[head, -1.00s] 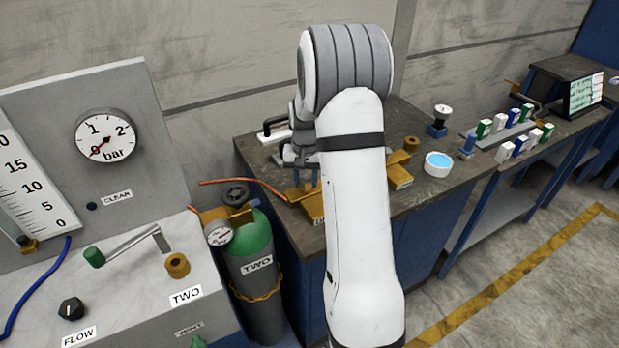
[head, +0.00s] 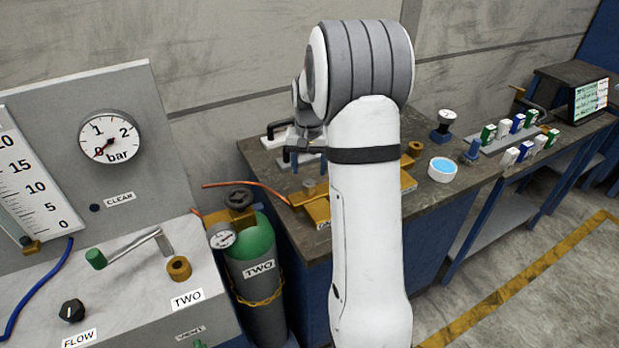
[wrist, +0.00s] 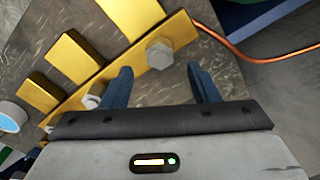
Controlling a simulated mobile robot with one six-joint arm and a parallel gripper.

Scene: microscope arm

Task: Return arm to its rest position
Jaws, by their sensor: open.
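My gripper (wrist: 160,85) shows in the wrist view with its two blue fingers apart and nothing between them. Beyond the fingers lies a brass bar (wrist: 180,32) with a grey hex bolt head (wrist: 160,53) on it. I cannot tell the gap between the fingertips and the bar.
A gauge panel (head: 30,110) stands at the left. A green-topped cylinder (head: 256,265) stands beside the workbench (head: 290,225). An orange hose (head: 245,184) reaches the brass fixture. A white dish of blue liquid (head: 442,168) and several small boxes (head: 520,140) are to the right.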

